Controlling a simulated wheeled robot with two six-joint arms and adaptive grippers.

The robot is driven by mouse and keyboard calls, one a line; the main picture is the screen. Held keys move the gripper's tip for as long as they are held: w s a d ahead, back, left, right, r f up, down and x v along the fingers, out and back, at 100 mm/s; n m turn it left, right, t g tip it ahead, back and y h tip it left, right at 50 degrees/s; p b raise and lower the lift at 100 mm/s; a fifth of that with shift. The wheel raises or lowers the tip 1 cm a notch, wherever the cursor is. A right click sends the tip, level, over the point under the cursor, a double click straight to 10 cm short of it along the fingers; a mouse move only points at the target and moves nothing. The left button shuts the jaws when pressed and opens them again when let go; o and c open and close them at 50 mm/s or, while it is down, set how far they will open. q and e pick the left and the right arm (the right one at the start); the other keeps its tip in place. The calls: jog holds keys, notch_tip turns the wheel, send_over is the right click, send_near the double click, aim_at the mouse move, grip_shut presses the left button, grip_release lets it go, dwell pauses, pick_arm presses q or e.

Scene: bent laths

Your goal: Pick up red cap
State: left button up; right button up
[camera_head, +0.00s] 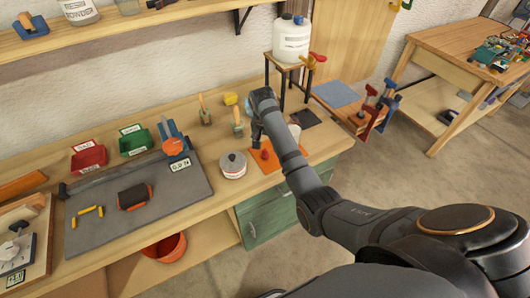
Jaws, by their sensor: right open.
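A small orange-red piece (264,154), which looks like the red cap, sits on an orange mat (262,168) on the workbench. My right arm reaches in from the lower right, and its gripper (256,138) points down just above and beside this piece. The right gripper is open and seems to hold nothing. The wrist and forearm hide part of the mat and the fingertips show only small, so I cannot tell whether they touch the piece. My left gripper is not in view.
A round tin (233,166) stands left of the mat. Wooden-handled tools (237,122) stand behind. A white jug (291,40) sits on a tall stand near the wrist. A grey board (100,215) with tools fills the bench's left. Red (88,157) and green (135,143) bins stand behind.

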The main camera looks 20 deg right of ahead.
aim_at(265, 150)
jog(key=f, duration=0.3)
jog(key=w+f+p, duration=0.1)
jog(key=f, duration=0.2)
jog(key=shift+w+d+f, duration=0.15)
jog(key=c, duration=0.8)
